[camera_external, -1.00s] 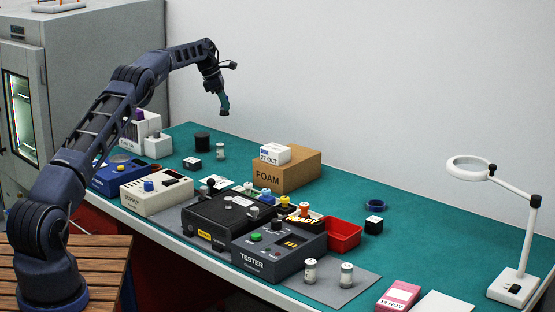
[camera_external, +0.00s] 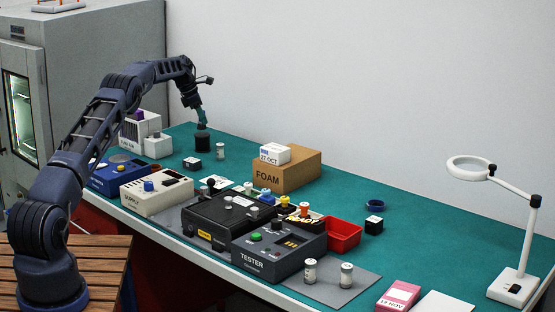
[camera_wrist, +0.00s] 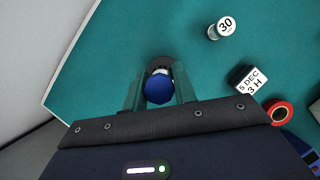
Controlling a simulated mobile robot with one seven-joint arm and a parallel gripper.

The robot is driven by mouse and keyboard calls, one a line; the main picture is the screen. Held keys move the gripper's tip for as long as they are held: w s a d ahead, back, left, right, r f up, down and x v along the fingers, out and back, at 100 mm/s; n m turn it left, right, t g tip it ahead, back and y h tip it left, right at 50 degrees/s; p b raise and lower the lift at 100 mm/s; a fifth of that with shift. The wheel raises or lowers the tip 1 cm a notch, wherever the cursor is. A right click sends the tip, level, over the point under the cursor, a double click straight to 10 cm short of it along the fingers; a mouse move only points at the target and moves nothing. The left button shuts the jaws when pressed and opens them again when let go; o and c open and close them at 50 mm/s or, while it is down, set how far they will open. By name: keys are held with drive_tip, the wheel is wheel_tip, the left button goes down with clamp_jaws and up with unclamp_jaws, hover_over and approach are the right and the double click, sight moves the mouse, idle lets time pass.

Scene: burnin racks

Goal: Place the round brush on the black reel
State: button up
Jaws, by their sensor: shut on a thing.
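My gripper (camera_external: 201,117) hangs just above the black reel (camera_external: 202,144), a short dark cylinder standing on the green bench mat. In the wrist view my gripper (camera_wrist: 159,92) is shut on the round brush (camera_wrist: 158,89), whose round blue end lies between the two green fingers. Part of the black reel (camera_wrist: 160,63) shows behind the brush, and the rest is hidden by it. In the external view the brush is a small dark shape under the fingertips. I cannot tell whether it touches the reel.
A small grey-white cylinder (camera_external: 220,151) and a black-and-white cube (camera_external: 192,163) stand close to the reel. A cardboard foam box (camera_external: 287,175) is to the right. The green mat (camera_external: 240,140) behind them is clear.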

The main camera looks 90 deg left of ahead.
drive_tip(key=shift+f, duration=0.95)
drive_tip(key=shift+f, duration=0.15)
drive_tip(key=o, duration=1)
drive_tip(key=shift+c, duration=0.2)
drive_tip(key=v, duration=1.2)
